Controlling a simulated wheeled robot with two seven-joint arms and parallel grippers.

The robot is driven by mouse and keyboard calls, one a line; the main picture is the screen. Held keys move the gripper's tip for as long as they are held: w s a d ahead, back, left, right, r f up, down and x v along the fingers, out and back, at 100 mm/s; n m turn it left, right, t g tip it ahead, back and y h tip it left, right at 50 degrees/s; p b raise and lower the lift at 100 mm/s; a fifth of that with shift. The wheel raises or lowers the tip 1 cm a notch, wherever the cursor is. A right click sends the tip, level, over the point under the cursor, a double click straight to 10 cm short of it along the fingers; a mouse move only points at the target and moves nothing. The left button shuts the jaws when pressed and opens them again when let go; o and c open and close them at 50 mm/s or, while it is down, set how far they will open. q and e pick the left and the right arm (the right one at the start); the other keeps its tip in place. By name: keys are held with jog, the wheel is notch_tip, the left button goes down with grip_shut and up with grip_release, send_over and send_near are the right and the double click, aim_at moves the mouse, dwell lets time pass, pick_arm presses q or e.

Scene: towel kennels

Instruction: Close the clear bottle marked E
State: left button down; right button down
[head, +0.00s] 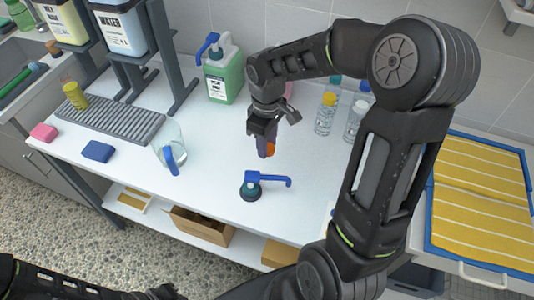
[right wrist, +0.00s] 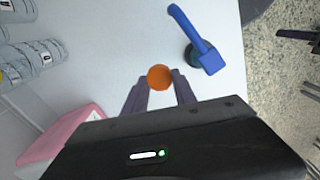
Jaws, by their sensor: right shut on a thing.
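My right gripper (head: 267,150) is shut on a small orange cap (right wrist: 159,77), held above the white table. The cap also shows at the fingertips in the head view (head: 270,149). Several clear bottles stand at the back right; one has a yellow cap (head: 326,112) and another (head: 355,122) is partly behind my right arm. In the right wrist view, clear bottles with small lettered labels (right wrist: 32,60) lie at the left edge. I cannot read which is marked E. My left arm shows along the bottom edge of the head view, but its gripper does not show clearly.
A blue pump head (head: 265,183) stands on the table in front of my right gripper. A glass jug (head: 169,148), blue sponge (head: 97,151) and grey rack (head: 110,125) are left. A green pump bottle (head: 222,80) stands behind. A yellow striped towel (head: 480,215) lies right.

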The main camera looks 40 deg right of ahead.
jog(key=shift+r, duration=0.4)
dwell(0.3)
jog(key=w+a+r+m, duration=0.1)
jog(key=w+a+m, duration=0.4)
jog(key=w+a, duration=0.5)
jog(key=shift+a+r, duration=0.35)
jog(key=shift+a, duration=0.9)
jog(key=shift+w, duration=0.1)
